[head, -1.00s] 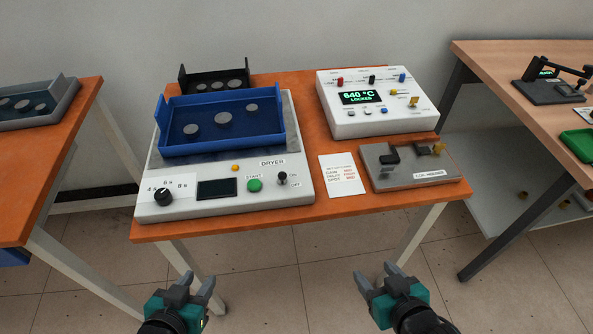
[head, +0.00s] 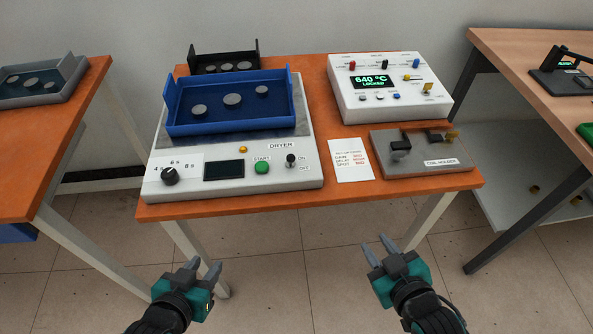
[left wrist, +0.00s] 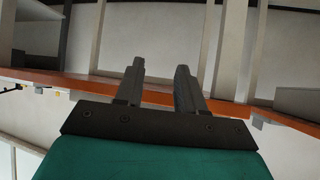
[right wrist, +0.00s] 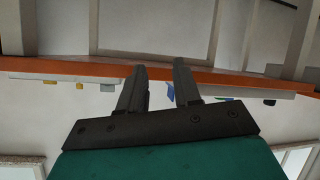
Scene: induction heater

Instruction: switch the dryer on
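The dryer (head: 212,186) is a white box on the orange table, with a dark screen, a timer knob (head: 170,176), a green START button (head: 262,167) and an ON/OFF toggle switch (head: 291,160) at the right of its front panel. The toggle's lever appears upright; I cannot tell its position surely. The screen is dark. My left gripper (head: 204,265) is open and empty, in front of and below the table edge. My right gripper (head: 379,248) is also open and empty, in front of the table and right of the dryer. The wrist views (left wrist: 160,75) (right wrist: 157,80) show empty fingers.
A blue tray (head: 232,125) with several grey discs sits on the dryer. To the right stand a white control box (head: 350,107) reading 640 °C LOCKED, a coil holder (head: 420,165) and a printed card (head: 352,161). Other tables flank both sides. The floor in front is clear.

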